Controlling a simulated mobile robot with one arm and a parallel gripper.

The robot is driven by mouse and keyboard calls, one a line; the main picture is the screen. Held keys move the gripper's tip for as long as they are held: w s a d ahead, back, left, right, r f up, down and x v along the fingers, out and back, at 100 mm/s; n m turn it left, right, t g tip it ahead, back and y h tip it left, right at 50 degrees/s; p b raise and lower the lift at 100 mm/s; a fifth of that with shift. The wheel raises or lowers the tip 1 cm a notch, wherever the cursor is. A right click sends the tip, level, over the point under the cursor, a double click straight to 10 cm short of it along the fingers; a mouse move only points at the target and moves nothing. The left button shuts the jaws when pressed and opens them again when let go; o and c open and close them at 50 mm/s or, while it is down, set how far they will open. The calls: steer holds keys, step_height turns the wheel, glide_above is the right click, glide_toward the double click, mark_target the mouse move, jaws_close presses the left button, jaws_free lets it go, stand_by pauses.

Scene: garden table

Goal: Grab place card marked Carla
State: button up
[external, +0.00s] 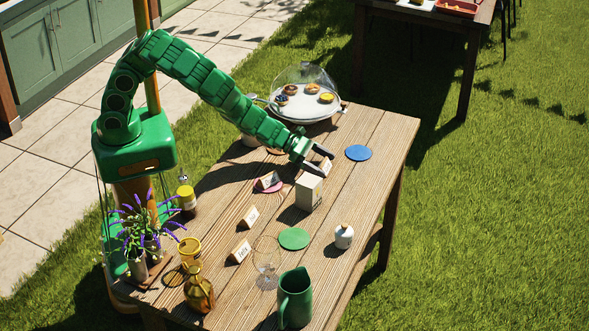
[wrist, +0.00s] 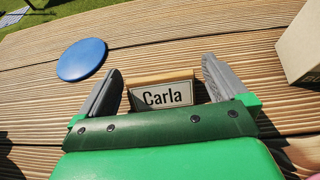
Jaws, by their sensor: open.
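The place card marked Carla (wrist: 162,95) is a small white plate with a dark border on a wooden block. In the wrist view it stands on the slatted table between the two grey fingers of my gripper (wrist: 162,88). Gaps show on both sides of it, wider on the right, and neither finger touches it. Its lower edge is hidden by the green gripper body. In the external view my gripper (external: 326,159) is low over the far half of the table, open, with the card (external: 325,166) at its fingers.
A blue disc (wrist: 82,60) lies left of the card in the wrist view; a pale box (wrist: 300,45) stands close on the right.

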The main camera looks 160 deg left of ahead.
mark_target(322, 163)
steer(key=c, duration=1)
steer(key=shift+o, duration=0.2)
steer(key=shift+r, duration=0.1)
steer(key=shift+r, duration=4.85)
